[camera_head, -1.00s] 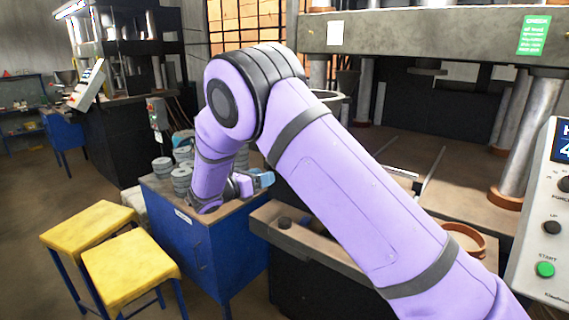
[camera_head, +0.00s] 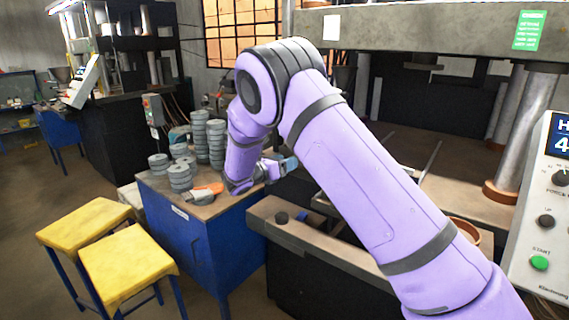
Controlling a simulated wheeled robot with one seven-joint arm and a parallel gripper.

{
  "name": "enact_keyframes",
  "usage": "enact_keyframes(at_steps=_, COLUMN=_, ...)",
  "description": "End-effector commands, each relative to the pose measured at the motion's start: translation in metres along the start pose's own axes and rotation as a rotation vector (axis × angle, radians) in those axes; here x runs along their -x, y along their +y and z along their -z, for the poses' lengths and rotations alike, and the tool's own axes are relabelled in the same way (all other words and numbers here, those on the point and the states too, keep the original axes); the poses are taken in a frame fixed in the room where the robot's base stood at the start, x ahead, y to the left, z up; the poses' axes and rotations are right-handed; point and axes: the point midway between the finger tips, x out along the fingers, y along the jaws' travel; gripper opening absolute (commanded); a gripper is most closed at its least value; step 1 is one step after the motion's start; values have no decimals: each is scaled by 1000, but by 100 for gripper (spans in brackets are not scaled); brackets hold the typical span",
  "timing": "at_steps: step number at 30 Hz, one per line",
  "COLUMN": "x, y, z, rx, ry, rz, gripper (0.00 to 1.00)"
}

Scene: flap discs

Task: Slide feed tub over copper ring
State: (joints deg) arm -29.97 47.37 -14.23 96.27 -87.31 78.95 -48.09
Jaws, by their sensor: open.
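My gripper (camera_head: 279,168) is open, small in view, at the right end of my purple arm above the blue cabinet's right edge. Its light-blue end points right, toward the press; I see nothing held. A brown copper-coloured ring (camera_head: 465,232) lies at the press table's front right, partly hidden by my arm. A pale-rimmed, box-like thing (camera_head: 322,202) shows at my arm's left edge, on the press; it may be the feed tub, but my arm hides most of it. My gripper is apart from it, to its upper left.
The blue cabinet (camera_head: 205,250) carries several stacks of grey discs (camera_head: 208,140) and an orange-and-grey tool (camera_head: 205,191). Two yellow stools (camera_head: 128,262) stand at front left. The press column (camera_head: 525,130) and control panel (camera_head: 545,215) stand at right.

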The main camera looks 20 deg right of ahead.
Motion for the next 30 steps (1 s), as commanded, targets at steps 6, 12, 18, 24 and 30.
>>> enact_keyframes(at_steps=6, x=0, y=0, z=0, rx=0, ry=0, rz=0, gripper=35)
enact_keyframes(at_steps=12, x=0, y=0, z=0, rx=0, ry=0, rz=0, gripper=0)
enact_keyframes(at_steps=18, x=-2, y=-13, z=2, rx=3, ry=-1, rz=1, gripper=0)
enact_keyframes(at_steps=24, x=-10, y=-52, z=10, rx=4, ry=0, rz=1, gripper=0)
enact_keyframes(at_steps=30, x=-15, y=-78, z=16, rx=3, ry=0, rz=1, gripper=0)
